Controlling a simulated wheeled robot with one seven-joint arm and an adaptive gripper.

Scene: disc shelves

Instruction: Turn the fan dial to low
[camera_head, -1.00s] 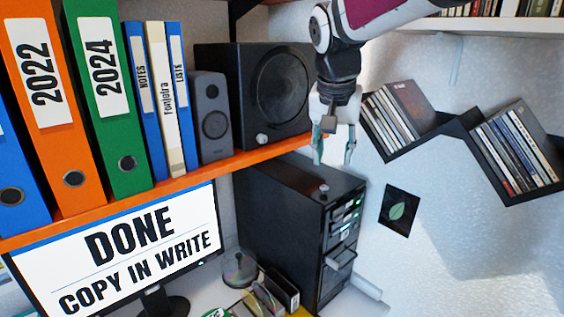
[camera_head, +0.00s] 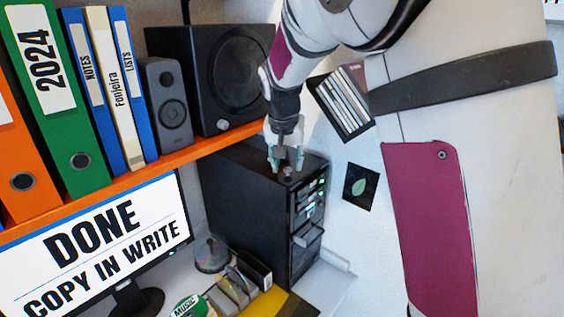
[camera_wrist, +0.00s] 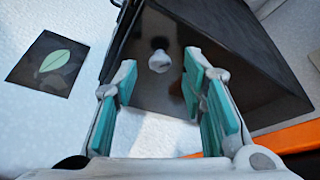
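The dial (camera_head: 301,181) is a small grey knob on the top of the black computer tower (camera_head: 245,200), near its front edge. In the wrist view the same knob (camera_wrist: 160,61) shows pale against the dark top, ahead of and between the fingers. My gripper (camera_head: 285,166) is over the tower's top, close to the knob. Its teal-padded fingers are open and empty in the wrist view (camera_wrist: 163,98). Whether a finger touches the knob cannot be told. No markings for low are readable. A second knob (camera_head: 223,125) sits on the black speaker's front.
The orange shelf (camera_head: 130,183) with binders and speakers runs to the left, above the tower's far side. A leaf picture (camera_head: 361,187) hangs on the wall at the right. A black disc shelf (camera_head: 342,105) is above it. A monitor (camera_head: 100,250) stands left.

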